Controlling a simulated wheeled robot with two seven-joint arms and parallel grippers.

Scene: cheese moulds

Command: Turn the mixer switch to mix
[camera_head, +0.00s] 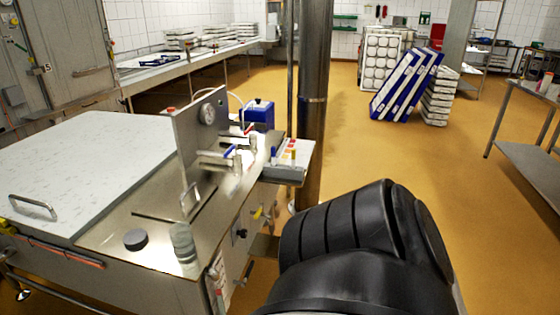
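A steel machine with a large speckled lid (95,165) stands at the left. Its side panel carries a black knob (240,234) and a yellow knob (257,213). A small control box (284,172) with red and yellow buttons sits at the machine's right corner. I cannot tell which of these is the mixer switch or how it is set; labels are too small to read. A black link of my own arm fills the bottom middle, close to the camera, right of the panel. Neither gripper's fingers show.
A dark steel column (315,100) stands just behind the control box. An upright plate with a gauge (207,114) and a blue box (258,114) are on the machine. Blue crates (397,84) lean further back. A steel table (530,165) is at the right; the yellow floor between is clear.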

